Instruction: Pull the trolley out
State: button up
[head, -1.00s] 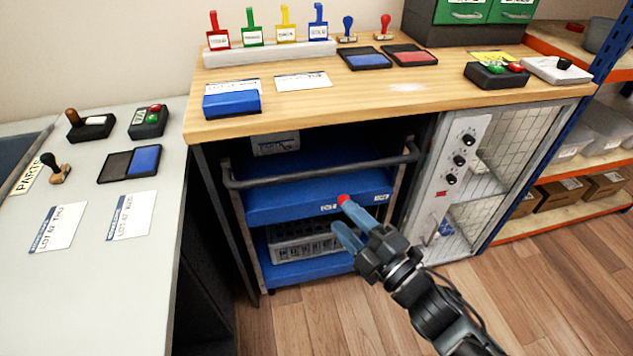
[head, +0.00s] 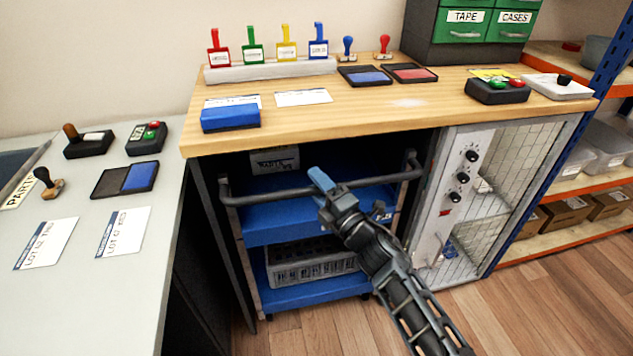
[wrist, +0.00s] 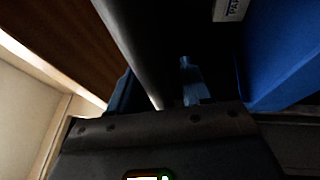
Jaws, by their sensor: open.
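The trolley (head: 285,232) has blue shelves and stands under the wooden bench. Its dark grey push bar (head: 270,195) runs across its front. I cannot tell whether a finger touches the bar. My gripper and arm hide part of the trolley's right side.
The wooden bench top (head: 350,110) overhangs the trolley, close above the bar. A wire-mesh cabinet (head: 510,190) stands to the right. A grey table (head: 90,290) stands to the left. The wooden floor (head: 540,310) in front is clear on the right.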

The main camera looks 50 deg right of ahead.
jog(key=shift+w+d, duration=0.1)
jog(key=shift+w, duration=0.25)
jog(key=shift+c, duration=0.4)
grip_shut()
